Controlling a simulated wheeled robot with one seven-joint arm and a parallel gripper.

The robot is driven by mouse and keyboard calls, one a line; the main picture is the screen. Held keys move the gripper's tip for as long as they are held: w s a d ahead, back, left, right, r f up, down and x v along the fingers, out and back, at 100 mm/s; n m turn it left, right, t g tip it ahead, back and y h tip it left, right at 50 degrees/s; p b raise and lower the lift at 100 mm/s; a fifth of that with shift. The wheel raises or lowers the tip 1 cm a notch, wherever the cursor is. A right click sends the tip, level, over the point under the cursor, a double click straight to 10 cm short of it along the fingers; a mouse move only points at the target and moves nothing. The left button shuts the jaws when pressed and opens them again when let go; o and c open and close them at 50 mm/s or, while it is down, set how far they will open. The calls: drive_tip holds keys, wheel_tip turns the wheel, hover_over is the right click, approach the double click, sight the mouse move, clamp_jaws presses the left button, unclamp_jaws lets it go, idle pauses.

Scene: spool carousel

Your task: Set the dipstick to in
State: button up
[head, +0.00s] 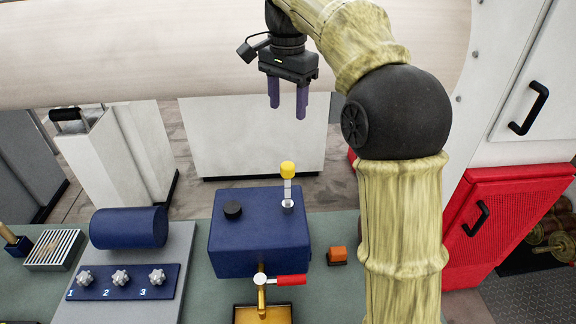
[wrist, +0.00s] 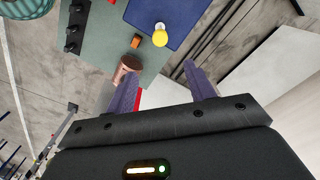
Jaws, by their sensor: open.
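The dipstick (head: 287,172) has a yellow knob on a pale flat stem. It stands upright out of a short collar on top of a blue box (head: 230,250), with part of the stem showing above the collar. The yellow knob also shows in the wrist view (wrist: 160,38), seen from above near the blue box's edge. My gripper (head: 288,112) is open and empty, with its two purple fingers pointing down. It is above and beyond the dipstick, apart from it. In the wrist view the fingers (wrist: 160,88) stand apart with nothing between them.
On the box are a black cap (head: 232,210) and, at its front, a brass tap with a red handle (head: 291,280). An orange block (head: 337,255) lies to the right. A blue cylinder (head: 128,228) and several star knobs (head: 120,277) are left. A large pale roll (head: 130,55) spans the back.

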sight(288, 165)
drive_tip(key=shift+f, duration=0.15)
wheel_tip(288, 165, down, 17)
drive_tip(key=shift+f+p, duration=0.1)
drive_tip(key=shift+p, duration=0.3)
idle(0.3)
clamp_jaws()
drive_tip(key=shift+f+b, duration=1.5)
drive_tip(key=shift+f, duration=1)
